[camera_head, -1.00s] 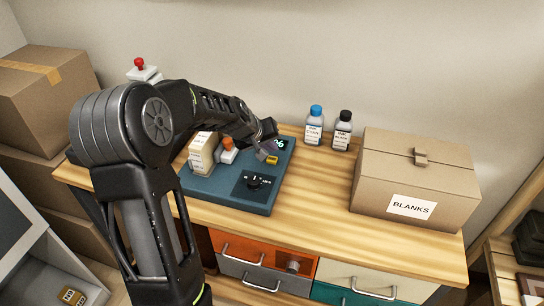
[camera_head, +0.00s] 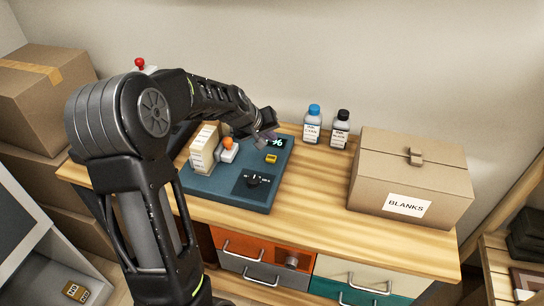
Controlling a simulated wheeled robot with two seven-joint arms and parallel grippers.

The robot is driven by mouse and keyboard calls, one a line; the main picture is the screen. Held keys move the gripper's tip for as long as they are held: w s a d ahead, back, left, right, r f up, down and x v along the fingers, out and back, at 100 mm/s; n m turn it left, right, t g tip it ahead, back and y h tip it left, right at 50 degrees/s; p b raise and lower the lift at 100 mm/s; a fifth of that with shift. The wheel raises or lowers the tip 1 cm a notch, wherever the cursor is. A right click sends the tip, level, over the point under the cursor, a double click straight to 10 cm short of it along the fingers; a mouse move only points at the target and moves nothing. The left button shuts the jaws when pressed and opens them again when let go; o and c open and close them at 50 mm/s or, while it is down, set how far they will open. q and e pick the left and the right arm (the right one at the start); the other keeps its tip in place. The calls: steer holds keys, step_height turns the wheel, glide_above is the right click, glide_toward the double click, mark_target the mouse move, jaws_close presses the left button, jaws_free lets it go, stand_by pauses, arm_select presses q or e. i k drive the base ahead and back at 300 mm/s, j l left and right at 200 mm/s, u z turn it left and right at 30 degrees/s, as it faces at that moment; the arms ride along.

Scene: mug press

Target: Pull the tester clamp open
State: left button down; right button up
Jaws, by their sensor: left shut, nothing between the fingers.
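The tester is a flat teal-blue unit (camera_head: 215,188) on the wooden bench, with a dark dial (camera_head: 253,181), a small yellow part (camera_head: 271,159) and a lit display (camera_head: 277,142). An orange knob (camera_head: 228,143) on a white block stands beside a beige block (camera_head: 203,150) on its left side; which part is the clamp, and whether it is open, I cannot tell. My left gripper (camera_head: 266,137) is shut and empty above the tester's back edge, near the display, apart from the orange knob. My arm hides the tester's back left. My right gripper is not in view.
A red-knobbed device (camera_head: 140,64) shows behind my arm. A BLANKS box (camera_head: 410,182) stands at the right. Bench between tester and box is clear. Drawers (camera_head: 262,247) are below.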

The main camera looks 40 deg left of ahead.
mark_target(227, 151)
steer(key=k, duration=1)
